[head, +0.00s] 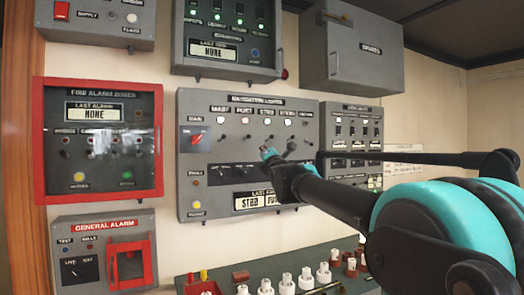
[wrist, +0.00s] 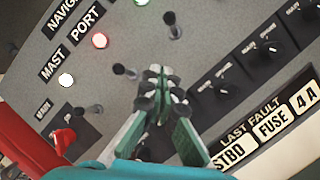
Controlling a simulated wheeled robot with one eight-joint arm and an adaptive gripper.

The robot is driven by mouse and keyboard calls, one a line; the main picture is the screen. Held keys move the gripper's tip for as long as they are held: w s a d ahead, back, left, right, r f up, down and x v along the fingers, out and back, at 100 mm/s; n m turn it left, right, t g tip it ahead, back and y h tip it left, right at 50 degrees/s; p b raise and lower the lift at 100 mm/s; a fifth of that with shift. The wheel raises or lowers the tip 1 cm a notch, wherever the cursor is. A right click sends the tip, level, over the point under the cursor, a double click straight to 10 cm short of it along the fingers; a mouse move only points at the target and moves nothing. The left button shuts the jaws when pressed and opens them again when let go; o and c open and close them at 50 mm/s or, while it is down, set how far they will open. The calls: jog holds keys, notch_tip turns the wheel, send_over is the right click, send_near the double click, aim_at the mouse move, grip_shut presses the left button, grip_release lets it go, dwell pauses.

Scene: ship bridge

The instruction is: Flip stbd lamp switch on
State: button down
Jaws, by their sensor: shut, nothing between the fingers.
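The navigation lights panel (head: 205,158) is a grey wall box with a row of lamps and toggle switches. My gripper (head: 267,153) is shut and empty in front of the panel. In the wrist view my gripper (wrist: 158,75) has its tips below the stbd switch, right of the port switch (wrist: 124,71), apparently touching neither.
The red main switch (wrist: 63,140) and mast switch (wrist: 93,110) lie to the left. A fault display (wrist: 265,140) reads STBD FUSE 4A. A red-framed fire alarm box (head: 40,140) hangs left. A shelf with white fuses (head: 306,276) is below.

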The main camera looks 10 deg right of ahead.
jog(key=s, duration=0.7)
jog(key=shift+d+f, duration=0.3)
jog(key=shift+d, duration=0.1)
